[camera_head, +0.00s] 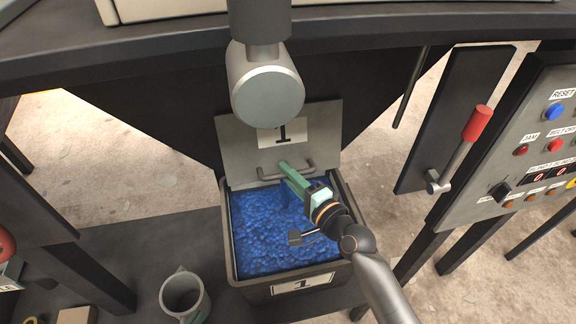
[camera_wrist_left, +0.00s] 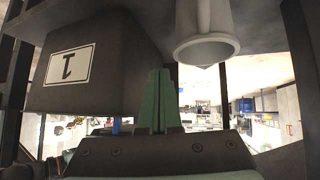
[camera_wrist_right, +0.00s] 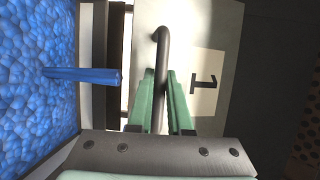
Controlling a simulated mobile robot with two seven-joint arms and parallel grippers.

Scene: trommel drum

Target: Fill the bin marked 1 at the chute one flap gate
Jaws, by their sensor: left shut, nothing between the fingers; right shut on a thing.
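The bin marked 1 (camera_head: 341,273) stands below the flap gate (camera_head: 238,148) and holds blue granules (camera_head: 262,235) across its width, up near the rim. The gate plate bears a label 1 and a bar handle (camera_head: 265,177). My right gripper (camera_head: 284,168) is shut on this handle; the right wrist view shows the handle (camera_wrist_right: 161,45) between its fingers. A narrow blue strip (camera_wrist_right: 85,75) reaches from the granules toward the gate; I cannot tell what it is. My left gripper (camera_wrist_left: 160,75) is shut and empty, low beside the bin (camera_wrist_left: 110,50).
A grey mug (camera_head: 184,292) stands left of the bin, close to my left gripper. A control panel (camera_head: 530,150) with buttons and a red-handled lever (camera_head: 475,125) are at the right. Dark frame legs (camera_head: 95,270) stand at the left.

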